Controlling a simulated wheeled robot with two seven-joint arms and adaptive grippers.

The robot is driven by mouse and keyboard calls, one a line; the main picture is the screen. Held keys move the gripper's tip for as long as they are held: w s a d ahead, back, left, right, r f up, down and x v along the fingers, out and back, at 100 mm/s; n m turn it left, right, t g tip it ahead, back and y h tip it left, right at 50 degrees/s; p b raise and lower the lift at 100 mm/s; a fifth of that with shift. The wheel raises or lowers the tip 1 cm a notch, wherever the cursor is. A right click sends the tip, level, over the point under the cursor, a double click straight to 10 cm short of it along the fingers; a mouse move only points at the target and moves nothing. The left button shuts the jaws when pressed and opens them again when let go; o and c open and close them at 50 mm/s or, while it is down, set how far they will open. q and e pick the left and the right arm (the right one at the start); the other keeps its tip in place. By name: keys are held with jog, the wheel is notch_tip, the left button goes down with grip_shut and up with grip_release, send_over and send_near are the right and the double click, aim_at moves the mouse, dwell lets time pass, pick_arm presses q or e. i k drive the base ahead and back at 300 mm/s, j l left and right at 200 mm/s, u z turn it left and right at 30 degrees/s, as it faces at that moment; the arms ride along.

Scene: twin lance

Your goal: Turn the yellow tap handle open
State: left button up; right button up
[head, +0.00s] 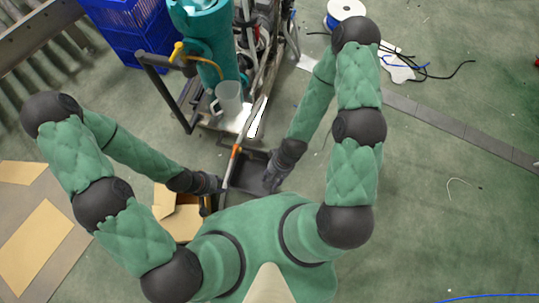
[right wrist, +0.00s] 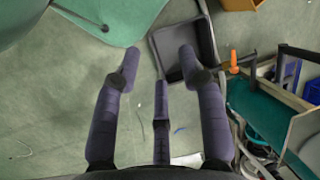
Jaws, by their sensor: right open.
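A yellow tap handle (head: 178,50) shows at the upper left of a teal cylinder (head: 216,45) on a dark wheeled cart in the head view. My left gripper (head: 214,186) is low in the head view, well below the handle and apart from it. It is beside the lower end of a long thin lance with an orange collar (head: 236,151); I cannot tell whether it is shut on it. My right gripper (head: 270,184) is over the right side of a black tray, far from the handle. In the right wrist view its fingers (right wrist: 158,62) are spread and empty.
The black tray (head: 246,172) is on the floor between my grippers. A clear jug (head: 228,97) stands by the cylinder. A dark cart handle frame (head: 165,92) lies left of it. A blue crate (head: 122,36) is behind. A cardboard box (head: 181,218) is at lower left. Right floor is mostly clear.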

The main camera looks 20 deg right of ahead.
aim_at(180, 46)
jog(key=k+u, duration=0.1)
jog(key=k+j+u, duration=0.1)
jog(key=j+u, duration=0.3)
jog(key=k+j+u, duration=0.1)
jog(key=u, duration=0.25)
jog(key=j, duration=0.1)
